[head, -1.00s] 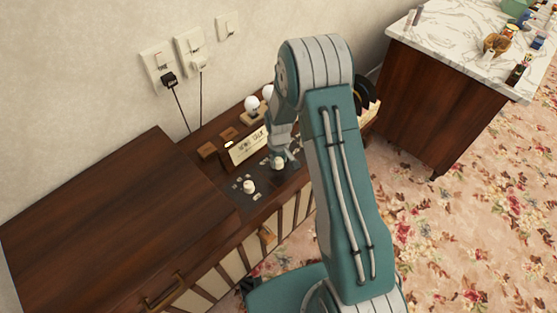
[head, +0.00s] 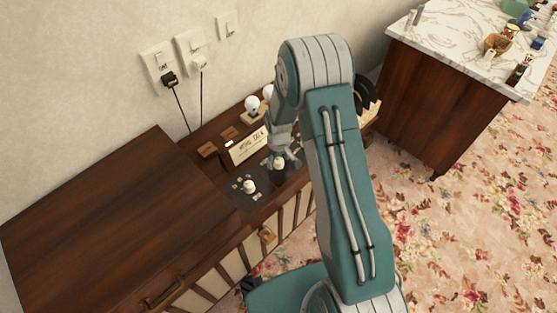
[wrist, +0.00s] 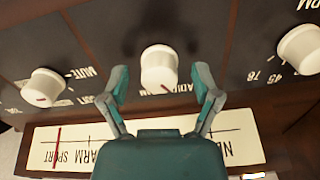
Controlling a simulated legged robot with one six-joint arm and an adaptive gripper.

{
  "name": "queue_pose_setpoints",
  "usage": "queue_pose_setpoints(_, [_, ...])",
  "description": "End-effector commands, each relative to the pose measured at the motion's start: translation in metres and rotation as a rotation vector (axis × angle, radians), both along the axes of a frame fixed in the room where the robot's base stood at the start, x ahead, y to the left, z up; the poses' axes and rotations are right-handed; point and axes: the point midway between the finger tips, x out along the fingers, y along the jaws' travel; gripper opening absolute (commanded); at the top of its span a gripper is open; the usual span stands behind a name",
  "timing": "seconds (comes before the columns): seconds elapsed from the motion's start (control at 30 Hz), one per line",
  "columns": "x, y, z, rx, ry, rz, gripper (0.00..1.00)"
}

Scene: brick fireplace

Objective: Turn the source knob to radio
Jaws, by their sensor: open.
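The middle white knob (wrist: 159,68) has a red mark on its lower edge and partly hidden lettering ending in "ADIO" below it. It sits on the dark control panel (wrist: 215,40). My gripper (wrist: 161,85) is open, with one teal-and-grey finger on each side of this knob. I cannot tell whether the fingers touch it. In the head view, my gripper (head: 286,160) is low over the panel at the same knob (head: 279,162).
Other white knobs stand at the left (wrist: 43,88) and right (wrist: 300,48) of the wrist view. A cream dial strip (wrist: 70,150) runs beside the panel. The wooden cabinet (head: 110,225) meets the wall, and a marble-topped counter (head: 465,40) stands at right.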

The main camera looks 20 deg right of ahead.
Motion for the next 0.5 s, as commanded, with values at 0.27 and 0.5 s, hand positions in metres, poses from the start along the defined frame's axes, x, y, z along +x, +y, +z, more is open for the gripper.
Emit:
queue_pose_setpoints(0.27, [0.001, 0.0, 0.019, 0.0, -0.004, 0.0, 0.8])
queue_pose_setpoints(0.5, [0.001, 0.001, 0.069, -0.001, -0.004, 0.0, 0.8])
